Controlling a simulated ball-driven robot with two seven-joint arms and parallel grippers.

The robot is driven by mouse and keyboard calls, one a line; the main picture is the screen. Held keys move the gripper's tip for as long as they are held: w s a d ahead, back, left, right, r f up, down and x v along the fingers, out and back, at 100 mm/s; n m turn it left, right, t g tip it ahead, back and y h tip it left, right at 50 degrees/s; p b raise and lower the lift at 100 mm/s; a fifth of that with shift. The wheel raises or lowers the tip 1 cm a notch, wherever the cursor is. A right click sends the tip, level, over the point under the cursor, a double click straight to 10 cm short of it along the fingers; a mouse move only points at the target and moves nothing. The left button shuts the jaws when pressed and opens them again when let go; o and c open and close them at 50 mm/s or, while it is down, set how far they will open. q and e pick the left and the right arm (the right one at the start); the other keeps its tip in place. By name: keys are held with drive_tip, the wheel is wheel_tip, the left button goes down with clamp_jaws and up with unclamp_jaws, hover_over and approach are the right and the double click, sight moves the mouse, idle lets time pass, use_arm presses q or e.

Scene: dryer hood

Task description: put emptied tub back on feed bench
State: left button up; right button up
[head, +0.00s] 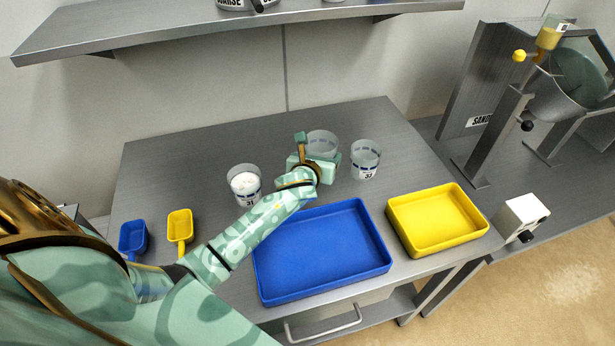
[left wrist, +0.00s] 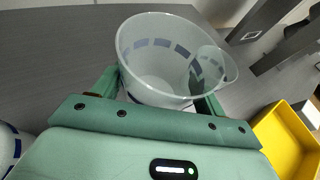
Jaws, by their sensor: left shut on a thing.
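A clear tub (head: 322,141) with a dashed blue band stands at the middle of the grey feed bench (head: 180,158). In the left wrist view the tub (left wrist: 158,82) looks empty inside. My left gripper (head: 315,165) is shut on this tub, with a finger on each side of it. Whether the tub's base touches the bench is hidden. A tub with white contents (head: 244,184) stands to its left, and another tub (head: 365,160) stands close to its right. My right gripper is not in view.
A blue tray (head: 322,250) and a yellow tray (head: 438,218) lie at the bench front. A blue scoop (head: 133,238) and a yellow scoop (head: 180,228) lie at the left. A shelf (head: 150,30) overhangs the back. The bench's back left is clear.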

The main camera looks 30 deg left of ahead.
use_arm(q)
drive_tip(key=shift+s+a+f, duration=0.2)
drive_tip(key=shift+a+f, duration=0.1)
drive_tip(key=shift+f, duration=0.25)
drive_tip(key=shift+s+a+f, duration=0.15)
drive_tip(key=shift+a+f, duration=0.15)
drive_tip(key=shift+f, duration=0.2)
drive_tip(key=f+b, duration=0.1)
drive_tip(key=a+f, duration=0.1)
drive_tip(key=f, duration=0.1)
drive_tip(key=s+f+b, duration=0.1)
drive_tip(key=f, duration=0.1)
drive_tip(key=shift+a+b, duration=0.25)
drive_tip(key=shift+b, duration=0.05)
drive_tip(key=shift+f, duration=0.1)
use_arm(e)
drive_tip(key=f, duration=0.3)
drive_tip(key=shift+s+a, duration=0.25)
use_arm(q)
drive_tip(key=o, duration=1.2)
drive_tip(key=shift+c, duration=0.2)
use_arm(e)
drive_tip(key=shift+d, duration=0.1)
